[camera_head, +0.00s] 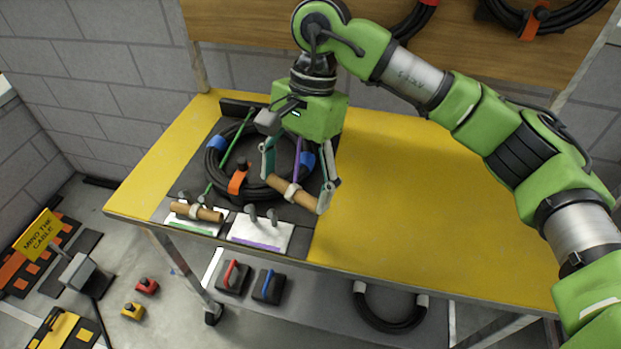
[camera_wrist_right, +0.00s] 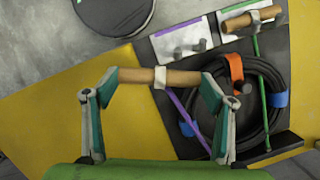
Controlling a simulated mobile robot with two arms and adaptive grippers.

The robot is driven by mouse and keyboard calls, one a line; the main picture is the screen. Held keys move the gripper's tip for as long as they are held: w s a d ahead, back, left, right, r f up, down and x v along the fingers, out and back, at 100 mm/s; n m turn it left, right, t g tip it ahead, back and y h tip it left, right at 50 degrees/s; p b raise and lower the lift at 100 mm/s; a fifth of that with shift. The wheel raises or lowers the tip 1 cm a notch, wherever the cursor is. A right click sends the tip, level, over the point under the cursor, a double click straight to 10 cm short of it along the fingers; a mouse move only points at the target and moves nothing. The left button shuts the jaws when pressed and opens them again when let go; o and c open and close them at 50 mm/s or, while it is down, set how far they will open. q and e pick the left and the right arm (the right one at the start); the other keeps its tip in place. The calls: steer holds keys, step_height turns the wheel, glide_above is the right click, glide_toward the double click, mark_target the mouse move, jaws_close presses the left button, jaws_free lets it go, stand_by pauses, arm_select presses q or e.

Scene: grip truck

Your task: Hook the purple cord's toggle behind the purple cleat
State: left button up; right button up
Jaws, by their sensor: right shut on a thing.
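My right gripper (camera_head: 295,192) is shut on the purple cord's toggle (camera_head: 281,183), a wooden stick with a pale band, held near its ends. The toggle also shows between the fingers in the right wrist view (camera_wrist_right: 135,76). The purple cord (camera_head: 297,152) runs up behind the gripper; in the right wrist view (camera_wrist_right: 186,113) it slants from the board's far part toward the toggle. The purple cleat (camera_head: 262,233) is a white plate with a purple stripe and two grey pegs (camera_wrist_right: 197,47). The toggle is apart from the pegs, above the board. My left gripper is not in view.
A green cord's toggle (camera_head: 196,211) lies at the pegs of the green cleat, left of the purple one. A black cable coil (camera_head: 214,165) with blue and orange straps lies behind. The yellow tabletop (camera_head: 420,220) to the right is clear.

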steer(key=shift+s+a+n+h, duration=0.15)
steer(key=shift+s+a+n, duration=0.05)
steer(key=shift+a+n, duration=0.25)
steer(key=shift+s+a+n+h, duration=0.15)
steer(key=shift+s+a+n, duration=0.05)
steer(key=shift+a+n, duration=0.25)
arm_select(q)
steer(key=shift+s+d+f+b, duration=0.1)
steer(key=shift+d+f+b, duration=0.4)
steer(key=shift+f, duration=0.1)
arm_select(e)
steer(key=shift+s+a+n+g+h, duration=0.15)
steer(key=shift+s+a+n, duration=0.2)
steer(key=shift+a+n, duration=0.4)
steer(key=shift+s+a+n+g+h, duration=0.15)
steer(key=shift+s+a+n, duration=0.2)
steer(key=shift+a+n, duration=0.4)
steer(key=a, duration=0.2)
steer(key=shift+s+a, duration=0.15)
steer(key=shift+a, duration=0.2)
steer(key=shift+d, duration=0.1)
